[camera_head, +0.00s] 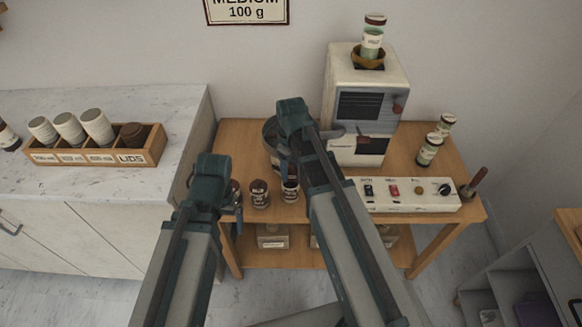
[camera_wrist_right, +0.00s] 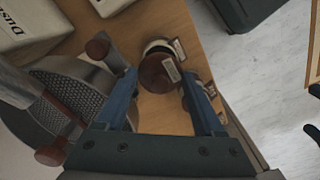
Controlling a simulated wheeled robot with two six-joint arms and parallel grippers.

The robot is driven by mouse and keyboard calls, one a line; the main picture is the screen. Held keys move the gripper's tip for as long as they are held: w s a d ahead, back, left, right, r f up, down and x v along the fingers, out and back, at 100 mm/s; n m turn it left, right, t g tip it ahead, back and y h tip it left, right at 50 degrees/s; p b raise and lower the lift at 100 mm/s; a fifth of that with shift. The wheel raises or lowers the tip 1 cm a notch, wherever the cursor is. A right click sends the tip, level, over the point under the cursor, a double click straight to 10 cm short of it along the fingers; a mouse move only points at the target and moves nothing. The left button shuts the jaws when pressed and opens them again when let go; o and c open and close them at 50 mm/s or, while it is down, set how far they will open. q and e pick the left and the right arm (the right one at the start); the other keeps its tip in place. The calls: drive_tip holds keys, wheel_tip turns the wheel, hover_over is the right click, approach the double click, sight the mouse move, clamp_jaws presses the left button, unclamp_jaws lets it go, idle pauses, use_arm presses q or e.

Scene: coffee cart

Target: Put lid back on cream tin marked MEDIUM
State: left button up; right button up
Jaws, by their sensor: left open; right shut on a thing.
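My right gripper (camera_head: 288,165) is over the front of the wooden cart, beside a round metal pan. In the right wrist view, this gripper (camera_wrist_right: 158,80) is shut on a round brown lid (camera_wrist_right: 157,74) bearing a small pale label. Just beyond the lid is a tin with a pale rim and dark top (camera_wrist_right: 158,47), partly covered by the lid; its wording is unreadable. In the head view, two small labelled dark-topped tins (camera_head: 259,193) (camera_head: 290,191) stand at the cart's front edge. My left gripper (camera_head: 238,205) is open at their left, partly hiding something brown.
The metal pan (camera_wrist_right: 72,92) with brown knobs is close to my right gripper. A cream machine (camera_head: 370,85) and a switch panel (camera_head: 410,196) stand on the cart (camera_head: 455,160). A wall sign (camera_head: 247,10) reads MEDIUM 100 g.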

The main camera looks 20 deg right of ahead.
sight(291, 174)
drive_tip(key=shift+f+b, duration=1.45)
drive_tip(key=shift+f, duration=0.4)
drive_tip(key=shift+f, duration=0.15)
idle(0.4)
drive_tip(key=o, duration=1.3)
drive_tip(key=shift+o, duration=0.2)
drive_tip(key=shift+c, duration=0.9)
drive_tip(key=shift+o, duration=0.9)
drive_tip(key=shift+w, duration=0.1)
